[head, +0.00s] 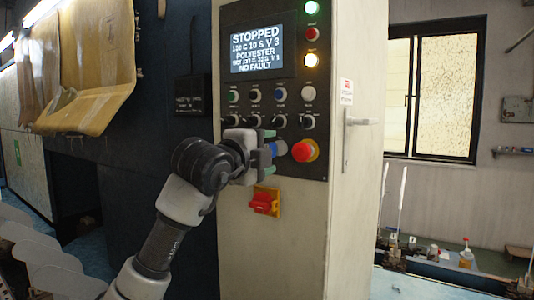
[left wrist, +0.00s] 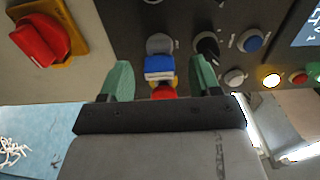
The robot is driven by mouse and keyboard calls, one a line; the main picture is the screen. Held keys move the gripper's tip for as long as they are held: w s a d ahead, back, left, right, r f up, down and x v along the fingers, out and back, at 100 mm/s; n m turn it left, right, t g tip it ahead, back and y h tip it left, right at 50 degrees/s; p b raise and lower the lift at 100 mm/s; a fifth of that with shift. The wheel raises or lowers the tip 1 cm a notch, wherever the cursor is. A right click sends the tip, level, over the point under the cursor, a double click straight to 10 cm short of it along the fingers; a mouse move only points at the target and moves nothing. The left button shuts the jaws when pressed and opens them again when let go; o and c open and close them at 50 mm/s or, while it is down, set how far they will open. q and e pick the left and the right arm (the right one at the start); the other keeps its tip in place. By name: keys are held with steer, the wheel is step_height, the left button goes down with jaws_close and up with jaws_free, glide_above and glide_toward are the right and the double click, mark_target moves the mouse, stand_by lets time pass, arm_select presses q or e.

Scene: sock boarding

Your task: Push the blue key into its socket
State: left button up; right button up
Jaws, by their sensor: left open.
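The blue key (left wrist: 159,66) shows in the left wrist view in front of a round grey socket (left wrist: 159,44) on the dark control panel. In the head view the key (head: 280,148) is partly hidden by my left gripper. My left gripper (head: 270,147) is at the lower part of the panel. In the left wrist view its green fingertips (left wrist: 161,75) are spread, one on each side of the key, with a gap on both sides. I cannot tell how deep the key sits in the socket. My right gripper is not in view.
A red emergency button (head: 305,150) is close to the right of my left gripper. A red rotary switch on a yellow plate (head: 264,202) is just below. Several knobs sit above, under the screen (head: 256,49) reading STOPPED. A door handle (head: 360,122) is on the cabinet's right side.

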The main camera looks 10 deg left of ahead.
arm_select(q)
steer(key=b+v, duration=0.2)
steer(key=v, duration=0.8)
steer(key=shift+b, duration=0.3)
steer(key=shift+w, duration=0.1)
